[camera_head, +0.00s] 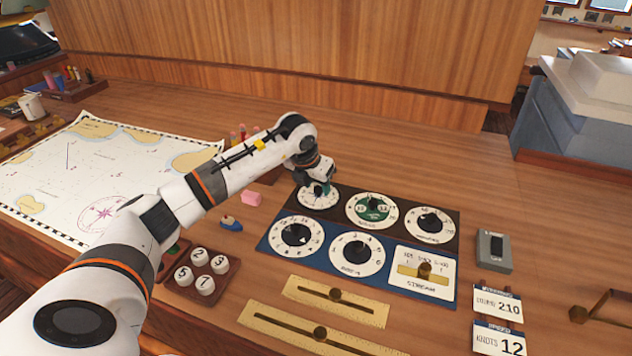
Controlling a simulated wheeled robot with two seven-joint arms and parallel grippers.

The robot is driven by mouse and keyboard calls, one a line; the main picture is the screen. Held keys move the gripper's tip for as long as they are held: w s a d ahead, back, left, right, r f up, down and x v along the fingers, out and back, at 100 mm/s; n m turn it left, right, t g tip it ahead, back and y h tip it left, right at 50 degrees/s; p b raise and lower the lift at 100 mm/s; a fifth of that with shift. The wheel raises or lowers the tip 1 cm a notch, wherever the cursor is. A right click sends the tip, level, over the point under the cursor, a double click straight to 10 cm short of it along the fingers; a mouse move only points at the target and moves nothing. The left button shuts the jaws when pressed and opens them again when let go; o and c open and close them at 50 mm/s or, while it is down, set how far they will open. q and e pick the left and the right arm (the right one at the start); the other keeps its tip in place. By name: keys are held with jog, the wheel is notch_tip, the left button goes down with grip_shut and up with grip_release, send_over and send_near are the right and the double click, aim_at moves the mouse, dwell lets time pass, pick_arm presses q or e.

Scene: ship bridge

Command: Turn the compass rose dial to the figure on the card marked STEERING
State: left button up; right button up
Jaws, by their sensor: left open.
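My left gripper (318,186) reaches in from the left and points down at the top-left dial. It is open, with its fingertips at the dial's centre; I cannot tell whether they touch the knob. That round white dial (319,200) has dark markings too small to read, and the gripper hides its middle. I cannot tell for sure which dial is the compass rose. My right gripper is not in view.
The dark upper panel also holds a green-centred dial (372,210) and a black-knobbed dial (430,225).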

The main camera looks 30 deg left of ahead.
pick_arm(q)
jog(key=shift+f, duration=0.15)
grip_shut()
jog(key=shift+n, duration=0.4)
jog(key=n, duration=0.1)
jog(key=n+y+b, duration=0.1)
jog(key=shift+w+d+n, duration=0.1)
jog(key=shift+d+n, duration=0.1)
jog(key=shift+n, duration=0.1)
jog(key=shift+n+g+y+b, duration=0.3)
jog(key=shift+n+y+b, duration=0.25)
jog(key=shift+n, duration=0.65)
